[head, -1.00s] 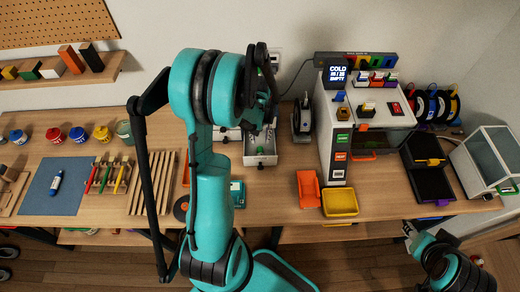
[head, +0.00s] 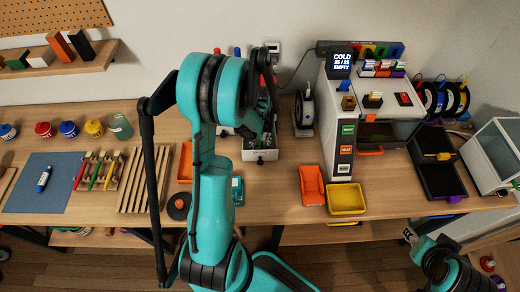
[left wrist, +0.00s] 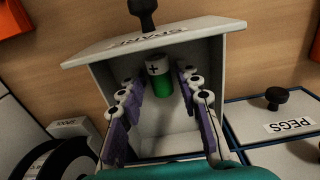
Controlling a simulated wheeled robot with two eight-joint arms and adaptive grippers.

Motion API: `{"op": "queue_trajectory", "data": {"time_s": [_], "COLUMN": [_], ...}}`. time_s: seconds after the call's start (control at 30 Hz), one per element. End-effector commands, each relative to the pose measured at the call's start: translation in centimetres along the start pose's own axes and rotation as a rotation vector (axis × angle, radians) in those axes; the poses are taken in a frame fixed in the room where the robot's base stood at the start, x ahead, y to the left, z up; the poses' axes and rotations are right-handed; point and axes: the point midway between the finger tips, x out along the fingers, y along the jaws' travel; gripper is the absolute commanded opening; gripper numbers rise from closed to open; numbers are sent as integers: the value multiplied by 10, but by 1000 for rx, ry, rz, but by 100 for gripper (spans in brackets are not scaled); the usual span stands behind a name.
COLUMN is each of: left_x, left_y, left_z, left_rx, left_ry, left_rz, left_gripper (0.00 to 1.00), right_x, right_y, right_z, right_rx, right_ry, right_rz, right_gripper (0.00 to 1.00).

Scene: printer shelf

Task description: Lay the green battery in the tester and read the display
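The green battery (left wrist: 160,78), with a white end marked with a plus, lies inside an open white drawer (left wrist: 155,42). My left gripper (left wrist: 160,84) is open, with its purple-padded fingers inside the drawer on either side of the battery; a gap shows on both sides. In the head view my left arm partly covers the drawer (head: 261,155), and the battery cannot be made out. A small teal device (head: 237,190), perhaps the tester, is partly hidden behind my arm; its display is not readable. My right gripper (head: 409,234) is at the lower right edge, too small to judge.
A drawer labelled PEGS (left wrist: 275,125) adjoins the open one. A blue mat (head: 40,190) lies at left.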

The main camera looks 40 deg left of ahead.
Motion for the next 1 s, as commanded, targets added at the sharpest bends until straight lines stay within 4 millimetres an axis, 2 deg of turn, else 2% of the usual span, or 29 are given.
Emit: {"op": "queue_trajectory", "data": {"time_s": [0.13, 0.17, 0.27, 0.3, 0.57, 1.0], "left_x": [-1, -1, -1, -1, -5, -33], "left_y": [0, 0, 0, 0, 0, 0], "left_z": [0, 0, 0, 0, 0, 0], "left_rx": [0, 0, 0, 0, 0, 0], "left_ry": [0, 0, 0, 0, 0, 0], "left_rz": [0, 0, 0, 0, 0, 0], "left_gripper": [34, 28, 2, 0, 0, 0], "right_x": [-1, -1, -1, -1, -3, -18], "right_y": [0, 0, 0, 0, 0, 0], "right_z": [-1, -1, -1, -1, -2, -13], "right_rx": [0, 0, 0, 0, 0, 0], "right_ry": [0, 0, 0, 0, 0, 0], "right_rz": [0, 0, 0, 0, 0, 0], "right_gripper": [40, 40, 40, 40, 40, 40]}}
